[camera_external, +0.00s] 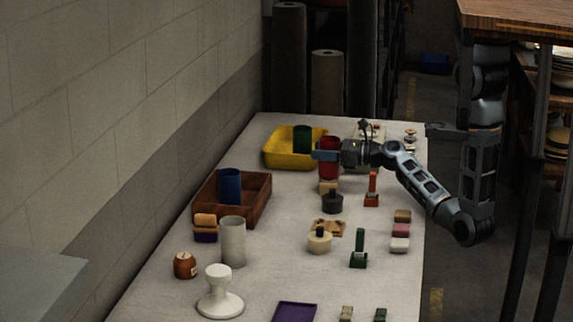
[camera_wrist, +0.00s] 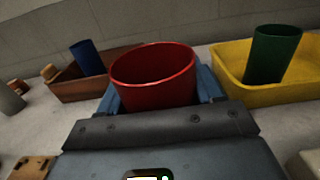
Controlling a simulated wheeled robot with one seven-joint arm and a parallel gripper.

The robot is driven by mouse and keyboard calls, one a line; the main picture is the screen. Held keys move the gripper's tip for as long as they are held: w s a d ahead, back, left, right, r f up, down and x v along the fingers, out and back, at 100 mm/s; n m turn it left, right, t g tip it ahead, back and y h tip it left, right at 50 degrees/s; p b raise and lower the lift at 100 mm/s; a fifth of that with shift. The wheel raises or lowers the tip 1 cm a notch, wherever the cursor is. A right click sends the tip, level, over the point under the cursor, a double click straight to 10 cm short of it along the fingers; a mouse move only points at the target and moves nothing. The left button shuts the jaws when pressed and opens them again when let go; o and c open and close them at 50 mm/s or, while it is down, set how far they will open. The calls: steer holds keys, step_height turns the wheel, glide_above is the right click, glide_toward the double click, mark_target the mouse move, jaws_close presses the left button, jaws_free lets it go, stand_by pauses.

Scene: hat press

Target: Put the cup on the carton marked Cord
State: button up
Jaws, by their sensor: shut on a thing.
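A red cup (camera_external: 329,172) is held upright in my gripper (camera_external: 325,155) over the far part of the table. In the wrist view the red cup (camera_wrist: 155,82) sits between the blue fingers of my gripper (camera_wrist: 160,95). My gripper is shut on it. A small tan block (camera_external: 328,187) shows just below the cup in the external view; I cannot tell the gap between them. No marking "Cord" can be read in either view. A pale boxlike thing (camera_external: 376,129) stands behind my arm, partly hidden; I cannot tell whether it is the carton.
A yellow tray (camera_external: 275,157) with a green cup (camera_external: 302,138) is left of my gripper. A brown wooden tray (camera_external: 262,205) holds a blue cup (camera_external: 230,186). A dark round pot (camera_external: 332,203) and an orange-red stamp (camera_external: 372,188) stand nearby. Several small items fill the nearer table.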

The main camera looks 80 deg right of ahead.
steer(key=shift+f, duration=0.1)
steer(key=o, duration=1.1)
steer(key=shift+r, duration=0.2)
steer(key=s+b, duration=0.1)
steer(key=s, duration=1.1)
